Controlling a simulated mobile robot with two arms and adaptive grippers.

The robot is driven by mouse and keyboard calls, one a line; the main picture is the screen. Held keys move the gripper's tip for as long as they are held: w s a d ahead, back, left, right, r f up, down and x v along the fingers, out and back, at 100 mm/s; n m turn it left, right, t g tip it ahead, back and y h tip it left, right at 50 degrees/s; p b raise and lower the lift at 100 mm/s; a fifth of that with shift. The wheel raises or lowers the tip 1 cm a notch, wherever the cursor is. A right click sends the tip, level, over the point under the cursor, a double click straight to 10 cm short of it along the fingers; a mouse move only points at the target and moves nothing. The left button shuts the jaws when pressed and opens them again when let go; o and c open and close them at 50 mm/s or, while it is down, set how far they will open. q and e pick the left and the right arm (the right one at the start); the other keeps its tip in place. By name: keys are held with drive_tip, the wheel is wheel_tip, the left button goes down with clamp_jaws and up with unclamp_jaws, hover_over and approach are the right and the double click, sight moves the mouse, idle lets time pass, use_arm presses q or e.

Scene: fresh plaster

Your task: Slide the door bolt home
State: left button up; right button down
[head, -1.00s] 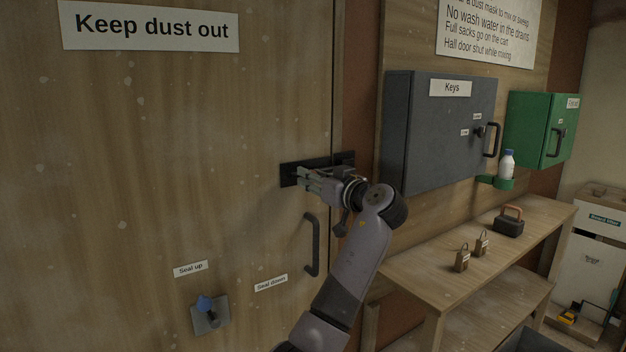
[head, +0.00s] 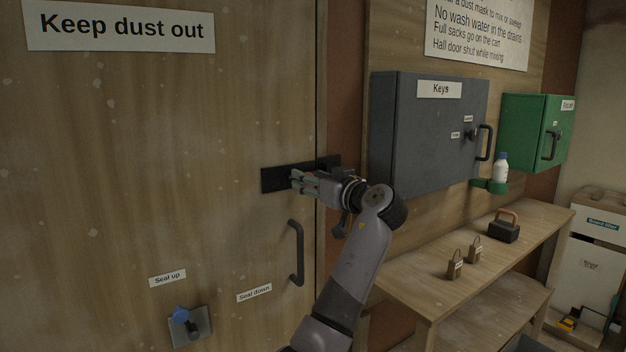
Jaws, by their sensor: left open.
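The door bolt's black plate (head: 274,180) is on the wooden door (head: 150,130), near its right edge, and a black part continues across the gap onto the frame. My left gripper (head: 295,180) is open in front of the bolt, its fingers pointing left over the plate. The gripper hides the middle of the bolt, so I cannot tell how far the bar reaches or whether the fingers touch it. My right gripper is not in view.
A black door handle (head: 297,253) is below the bolt. A grey key cabinet (head: 425,135) hangs right of the frame, above a wooden bench (head: 430,283) with padlocks (head: 455,265).

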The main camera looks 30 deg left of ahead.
use_arm(q)
drive_tip(key=v, duration=1.2)
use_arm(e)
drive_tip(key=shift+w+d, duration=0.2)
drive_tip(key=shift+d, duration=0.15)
use_arm(q)
drive_tip(key=shift+w+f, duration=0.1)
